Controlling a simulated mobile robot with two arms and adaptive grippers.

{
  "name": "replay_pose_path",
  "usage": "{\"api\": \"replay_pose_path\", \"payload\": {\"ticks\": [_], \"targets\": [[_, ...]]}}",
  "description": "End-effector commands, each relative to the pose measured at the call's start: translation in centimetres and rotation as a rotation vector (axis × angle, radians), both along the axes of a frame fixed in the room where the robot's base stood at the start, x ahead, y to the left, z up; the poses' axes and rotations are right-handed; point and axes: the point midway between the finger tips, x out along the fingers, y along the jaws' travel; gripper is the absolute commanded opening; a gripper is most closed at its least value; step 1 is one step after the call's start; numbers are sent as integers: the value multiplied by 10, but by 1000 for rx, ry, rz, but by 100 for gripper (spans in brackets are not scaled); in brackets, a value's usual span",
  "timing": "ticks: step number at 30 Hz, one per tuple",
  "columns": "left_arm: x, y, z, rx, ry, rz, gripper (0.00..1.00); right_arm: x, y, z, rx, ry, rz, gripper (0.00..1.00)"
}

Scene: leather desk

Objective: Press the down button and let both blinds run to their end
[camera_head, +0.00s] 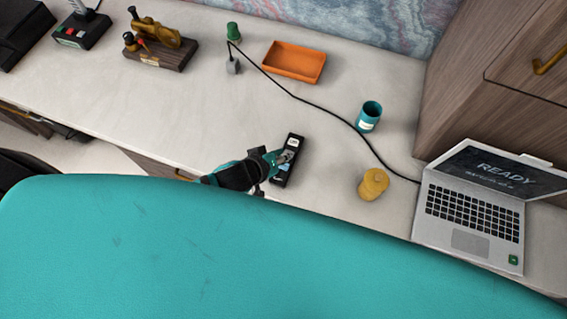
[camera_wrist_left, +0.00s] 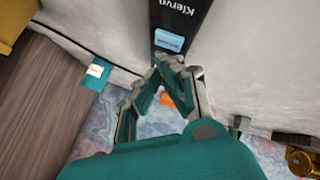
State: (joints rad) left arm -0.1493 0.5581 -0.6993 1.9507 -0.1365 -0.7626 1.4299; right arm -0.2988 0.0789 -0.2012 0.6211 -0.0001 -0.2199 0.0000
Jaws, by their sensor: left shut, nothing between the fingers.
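A slim black remote (camera_head: 279,181) lies on the pale worktop (camera_head: 210,110) near its front edge. It has a white patch (camera_head: 293,142) near its far end and a light-blue one at its middle. In the left wrist view the remote (camera_wrist_left: 182,12) shows the word Klervo and a light-blue button or label (camera_wrist_left: 171,40). My left gripper (camera_head: 285,157) is shut and empty, its tips over the remote. In the wrist view the tips (camera_wrist_left: 169,62) are right beside the blue patch; I cannot tell whether they touch. No blinds and no right gripper show.
A black cable (camera_head: 312,103) crosses the worktop toward an open laptop (camera_head: 470,215) reading READY. A teal cup (camera_head: 369,117) and a yellow container (camera_head: 373,184) stand right of the remote. An orange tray (camera_head: 294,62) lies behind. A button box (camera_head: 80,32) is far left.

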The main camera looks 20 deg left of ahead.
Motion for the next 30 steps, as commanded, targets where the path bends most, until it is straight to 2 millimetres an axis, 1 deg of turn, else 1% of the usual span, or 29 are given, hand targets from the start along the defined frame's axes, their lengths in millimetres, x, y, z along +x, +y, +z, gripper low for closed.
{"api": "replay_pose_path", "payload": {"ticks": [7,15,30], "targets": [[0,0,-1,0,0,0,0,-1,1,0,1,2,-1,0],[-1,0,-9,0,1,-1,0,-2,0,-1,0,3,-1,0],[0,0,-10,-1,0,1,0,-2,0,-2,0,3,-2,0]]}}
